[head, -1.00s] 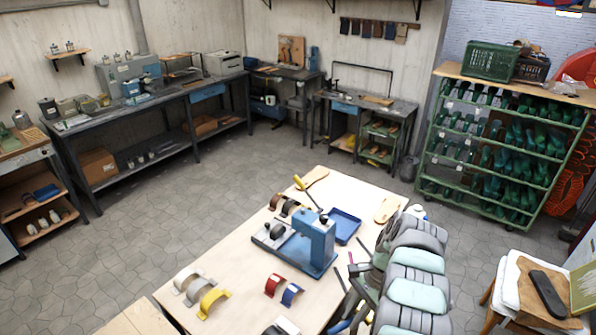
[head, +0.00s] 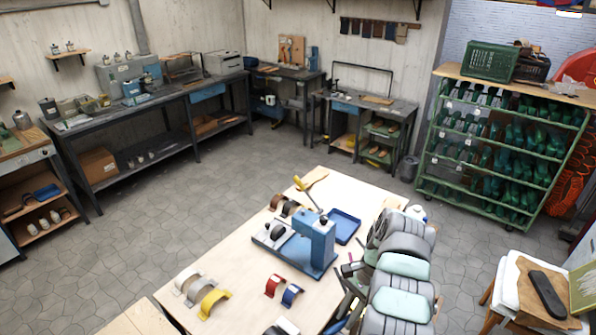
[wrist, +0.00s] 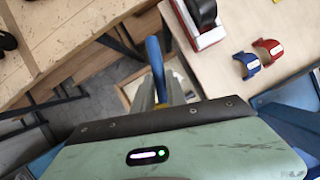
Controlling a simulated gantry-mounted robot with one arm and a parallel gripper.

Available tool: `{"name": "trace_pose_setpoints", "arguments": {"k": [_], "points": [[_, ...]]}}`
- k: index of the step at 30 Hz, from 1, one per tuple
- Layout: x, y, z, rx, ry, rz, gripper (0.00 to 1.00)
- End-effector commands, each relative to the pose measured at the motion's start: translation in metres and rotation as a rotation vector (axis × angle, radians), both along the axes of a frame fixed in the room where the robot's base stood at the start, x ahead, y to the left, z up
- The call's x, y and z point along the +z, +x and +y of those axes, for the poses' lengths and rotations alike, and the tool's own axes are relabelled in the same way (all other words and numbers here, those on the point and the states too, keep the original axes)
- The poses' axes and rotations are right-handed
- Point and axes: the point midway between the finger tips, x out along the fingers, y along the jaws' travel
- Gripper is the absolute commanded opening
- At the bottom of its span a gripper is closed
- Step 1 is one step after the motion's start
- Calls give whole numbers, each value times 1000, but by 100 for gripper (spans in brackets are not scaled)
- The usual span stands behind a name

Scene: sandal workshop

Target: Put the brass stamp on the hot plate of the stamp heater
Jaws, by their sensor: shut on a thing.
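In the wrist view the body of my gripper fills the bottom. Its narrow fingers (wrist: 160,88) point up the picture and are closed together. A little yellowish metal shows between them, which I take for the brass stamp; most of it is hidden. A blue bar (wrist: 155,62) stands out beyond the fingers. In the head view my arm hides most of the gripper, at the right of the workbench. I cannot identify the stamp heater or its hot plate surely. A white, red-edged unit with a dark part (wrist: 202,22) stands on the bench, apart from the fingers.
A blue lever press (head: 318,243) with a yellow-tipped lever stands mid-bench (head: 225,262). A blue tray (head: 345,226) lies behind it. Red (head: 275,284) and blue (head: 292,293) straps, and a yellow one (head: 214,301), lie in front. Bare wood shows between them.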

Motion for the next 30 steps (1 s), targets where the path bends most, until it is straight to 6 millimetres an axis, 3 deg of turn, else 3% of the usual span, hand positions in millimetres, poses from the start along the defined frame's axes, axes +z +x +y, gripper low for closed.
{"name": "trace_pose_setpoints", "arguments": {"k": [30], "points": [[16,-3,20,175,2,-4,0]]}}
